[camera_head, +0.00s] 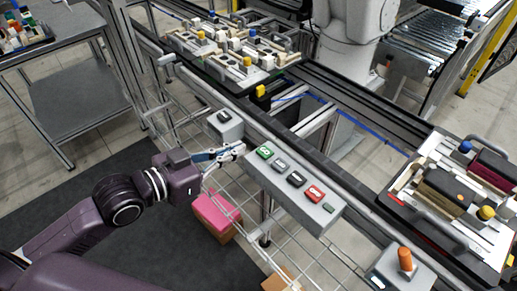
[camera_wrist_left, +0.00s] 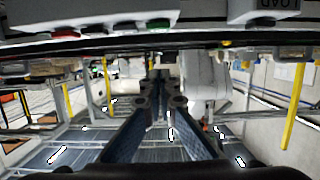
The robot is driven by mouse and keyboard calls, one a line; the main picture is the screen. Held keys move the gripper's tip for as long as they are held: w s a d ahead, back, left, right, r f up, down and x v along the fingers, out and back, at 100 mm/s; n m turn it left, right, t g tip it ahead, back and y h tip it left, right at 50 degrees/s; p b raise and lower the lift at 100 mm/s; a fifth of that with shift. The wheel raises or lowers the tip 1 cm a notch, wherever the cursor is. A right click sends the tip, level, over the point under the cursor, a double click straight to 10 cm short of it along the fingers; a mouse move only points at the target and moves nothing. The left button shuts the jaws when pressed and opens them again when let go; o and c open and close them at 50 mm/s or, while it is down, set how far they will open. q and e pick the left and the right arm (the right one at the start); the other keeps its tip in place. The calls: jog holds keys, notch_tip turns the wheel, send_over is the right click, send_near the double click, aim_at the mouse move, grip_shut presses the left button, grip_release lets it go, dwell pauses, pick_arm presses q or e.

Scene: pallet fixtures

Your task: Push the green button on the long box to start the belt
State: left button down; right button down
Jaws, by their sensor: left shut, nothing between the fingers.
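The long grey box (camera_head: 291,186) is mounted on the near side of the belt frame, with a row of buttons on its sloped top. The green button (camera_head: 264,152) is at its upper-left end; a red button (camera_head: 315,194) is further right. My left gripper (camera_head: 242,147) is shut and empty, its fingertips just left of the green button; I cannot tell whether they touch the box. In the left wrist view the long box (camera_wrist_left: 100,16) spans the top, with the green button (camera_wrist_left: 158,24) near its right end, above the left fingertips (camera_wrist_left: 160,78). My right gripper is not in view.
A small grey box (camera_head: 226,124) with a dark button sits left of the long box. Another box (camera_head: 400,270) with an orange knob stands at lower right. Loaded pallets (camera_head: 228,48) (camera_head: 455,195) sit on the belt line.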

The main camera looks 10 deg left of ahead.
pick_arm(q)
jog(key=p, duration=0.1)
send_over(259, 159)
jog(key=shift+w+d+f, duration=0.1)
jog(key=shift+f, duration=0.75)
notch_tip(259, 159, down, 3)
jog(key=shift+f, duration=0.65)
